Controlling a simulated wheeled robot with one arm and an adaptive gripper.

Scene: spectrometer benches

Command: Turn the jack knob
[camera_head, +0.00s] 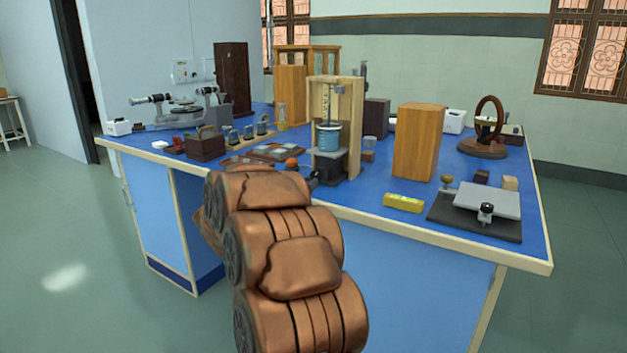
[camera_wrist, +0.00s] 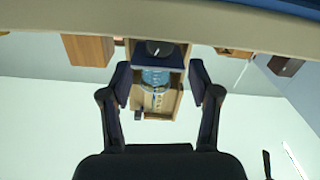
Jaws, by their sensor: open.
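The jack (camera_head: 331,167) is a dark block with a grey top plate inside a pale wooden frame on the blue bench. A blue vessel (camera_head: 328,137) stands on its plate. In the wrist view, which looks upside down, the jack (camera_wrist: 172,58) shows a dark round knob (camera_wrist: 153,47) on its face, with the blue vessel (camera_wrist: 155,76) below it in the picture. My gripper (camera_wrist: 160,82) is open and empty. Its fingers appear on either side of the vessel and frame, with the knob above the fingertips; the distance cannot be told. In the head view my arm mostly hides the gripper.
Small instruments crowd the left. The floor in front is clear.

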